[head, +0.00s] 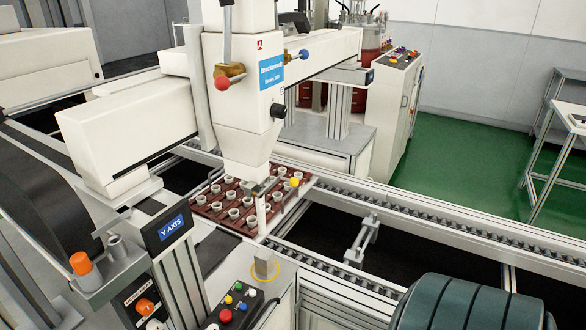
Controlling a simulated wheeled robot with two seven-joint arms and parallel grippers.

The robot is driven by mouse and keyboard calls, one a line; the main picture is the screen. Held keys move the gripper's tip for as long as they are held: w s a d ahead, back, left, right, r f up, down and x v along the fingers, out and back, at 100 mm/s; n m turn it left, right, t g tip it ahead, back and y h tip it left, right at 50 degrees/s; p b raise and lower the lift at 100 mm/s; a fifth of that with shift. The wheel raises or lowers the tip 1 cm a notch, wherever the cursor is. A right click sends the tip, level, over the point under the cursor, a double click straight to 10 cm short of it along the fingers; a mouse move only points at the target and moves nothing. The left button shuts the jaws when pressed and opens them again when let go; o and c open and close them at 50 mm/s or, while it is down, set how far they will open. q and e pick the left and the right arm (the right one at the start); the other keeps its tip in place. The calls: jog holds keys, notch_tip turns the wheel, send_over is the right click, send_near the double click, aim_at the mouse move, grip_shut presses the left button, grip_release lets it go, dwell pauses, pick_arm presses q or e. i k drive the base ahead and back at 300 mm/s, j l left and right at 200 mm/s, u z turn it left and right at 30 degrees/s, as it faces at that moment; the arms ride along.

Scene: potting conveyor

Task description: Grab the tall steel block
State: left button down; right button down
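A small upright grey-beige block (263,262) stands on the top of the control panel (283,278), at the lower middle of the head view. It looks like the tall steel block, but it is too small to be sure of its material. A thin yellow ring shows around its lower part. Neither of my grippers is in the head view, so I see nothing touching the block.
Coloured push buttons (226,316) sit on the panel, left of the block. Behind it, a dark red tray (203,209) of small white cups lies under the white dispensing head (245,90). A conveyor rail (430,219) runs right. A ribbed teal cylinder (460,303) fills the lower right.

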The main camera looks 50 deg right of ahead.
aim_at(265, 258)
jog(key=z, duration=1.35)
jog(key=k+l, duration=0.15)
jog(key=l, duration=0.2)
jog(key=k+l, duration=0.15)
jog(key=l, duration=0.25)
jog(key=k+l, duration=0.1)
jog(key=l, duration=0.25)
jog(key=k+l, duration=0.15)
jog(key=l, duration=0.25)
jog(key=k+l, duration=0.15)
jog(key=l, duration=0.2)
jog(key=k+l, duration=0.15)
jog(key=l, duration=0.25)
